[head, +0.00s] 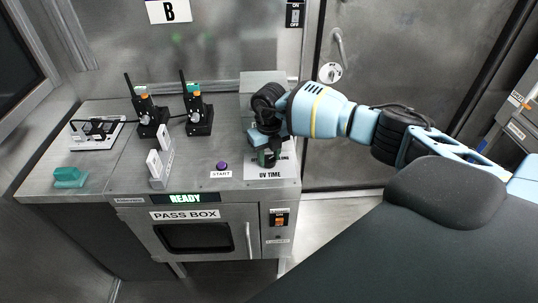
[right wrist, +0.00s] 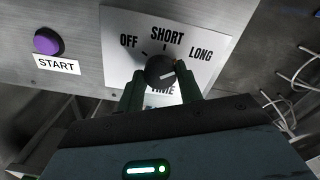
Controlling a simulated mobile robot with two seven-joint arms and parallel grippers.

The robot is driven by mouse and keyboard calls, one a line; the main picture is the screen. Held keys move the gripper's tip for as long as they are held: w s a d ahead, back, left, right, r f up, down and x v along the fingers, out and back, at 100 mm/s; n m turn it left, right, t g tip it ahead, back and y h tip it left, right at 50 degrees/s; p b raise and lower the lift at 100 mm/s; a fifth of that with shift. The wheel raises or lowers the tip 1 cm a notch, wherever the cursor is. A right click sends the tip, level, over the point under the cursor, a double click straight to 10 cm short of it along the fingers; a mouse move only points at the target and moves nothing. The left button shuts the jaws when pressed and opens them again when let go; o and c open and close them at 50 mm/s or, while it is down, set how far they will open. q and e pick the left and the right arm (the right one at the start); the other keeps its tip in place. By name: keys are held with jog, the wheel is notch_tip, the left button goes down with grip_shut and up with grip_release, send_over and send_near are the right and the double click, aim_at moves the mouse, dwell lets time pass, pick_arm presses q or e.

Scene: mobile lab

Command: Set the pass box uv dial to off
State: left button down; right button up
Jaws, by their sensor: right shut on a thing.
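The UV dial is a round black knob (right wrist: 159,68) on a white plate (right wrist: 118,62) marked OFF, SHORT and LONG, seen in the right wrist view. A small pale mark shows on the knob's right side, towards LONG; its exact setting is hard to read. My right gripper (right wrist: 161,82) has its dark green fingers on either side of the knob and is shut on it. In the head view my right gripper (head: 267,155) comes down over the UV TIME plate (head: 283,174) and hides most of the dial. My left gripper is not in view.
The purple START button (head: 221,166) is left of the dial. The pass box (head: 190,215) has a READY display (head: 185,198) and a door handle (head: 249,240). Two black devices (head: 200,117) stand further back on the counter. A teal block (head: 70,177) lies at the left.

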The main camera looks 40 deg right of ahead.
jog(key=n, duration=0.6)
jog(key=shift+b, duration=0.3)
jog(key=n, duration=0.5)
jog(key=shift+b, duration=0.4)
jog(key=n+b, duration=0.1)
jog(key=n, duration=0.5)
jog(key=shift+n, duration=0.4)
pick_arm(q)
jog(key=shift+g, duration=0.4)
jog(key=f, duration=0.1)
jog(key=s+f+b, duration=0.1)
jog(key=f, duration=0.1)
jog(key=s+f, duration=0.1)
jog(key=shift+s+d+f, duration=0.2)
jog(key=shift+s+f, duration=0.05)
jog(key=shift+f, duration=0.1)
pick_arm(e)
jog(key=n, duration=0.4)
jog(key=shift+n, duration=0.3)
pick_arm(q)
jog(key=shift+b, duration=0.3)
pick_arm(e)
jog(key=shift+r, duration=0.1)
jog(key=o, duration=1)
